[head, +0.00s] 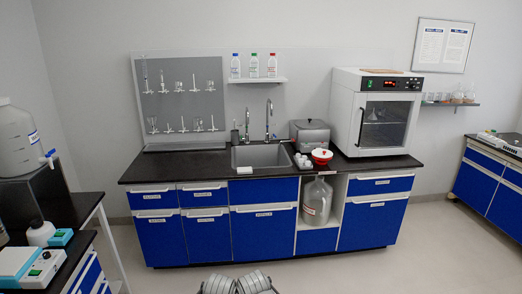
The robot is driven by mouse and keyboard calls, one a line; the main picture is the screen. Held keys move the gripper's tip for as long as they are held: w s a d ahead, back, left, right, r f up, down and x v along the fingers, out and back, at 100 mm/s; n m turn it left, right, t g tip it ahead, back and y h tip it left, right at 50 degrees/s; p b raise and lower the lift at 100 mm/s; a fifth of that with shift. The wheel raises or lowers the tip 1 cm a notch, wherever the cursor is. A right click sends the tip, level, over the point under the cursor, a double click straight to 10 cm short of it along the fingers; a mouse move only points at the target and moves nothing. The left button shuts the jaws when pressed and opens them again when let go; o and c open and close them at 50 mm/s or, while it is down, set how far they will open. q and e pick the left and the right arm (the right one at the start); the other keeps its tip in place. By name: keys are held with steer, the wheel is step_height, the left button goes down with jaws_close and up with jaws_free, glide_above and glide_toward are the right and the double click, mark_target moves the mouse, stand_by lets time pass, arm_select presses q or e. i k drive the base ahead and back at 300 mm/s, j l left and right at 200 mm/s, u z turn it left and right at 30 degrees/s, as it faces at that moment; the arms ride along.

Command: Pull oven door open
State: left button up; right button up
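The oven (345,112) is a white box standing at the right end of the black counter. Its front has a dark control panel (395,84) with a small red display. Below that is the oven door (384,148), white-framed with a dark glass window, and it looks shut. A glass flask (371,115) shows faintly through the window. A thin dark upright bar, perhaps the handle, runs near the door's left edge. Neither of my grippers is in view. Grey ribbed rounded parts, likely mine, show at the bottom edge, far from the oven.
The black counter (165,172) has blue cabinets below and a sink (262,156) in its middle. A grey bath (310,134) and a red-and-white bowl (321,156) stand left of the oven. Side benches stand left and right. The floor (350,270) in front is clear.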

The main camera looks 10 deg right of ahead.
mark_target(383, 123)
steer(key=i+z, duration=0.2)
steer(key=i, duration=0.35)
steer(key=i+j+z, duration=0.15)
steer(key=i, duration=0.4)
steer(key=i+j+z, duration=0.2)
steer(key=i, duration=0.35)
steer(key=i+l+z, duration=0.2)
steer(key=i+z, duration=0.6)
steer(key=z, duration=0.2)
steer(key=i+j+z, duration=0.1)
steer(key=i+z, duration=0.6)
steer(key=i+j, duration=0.05)
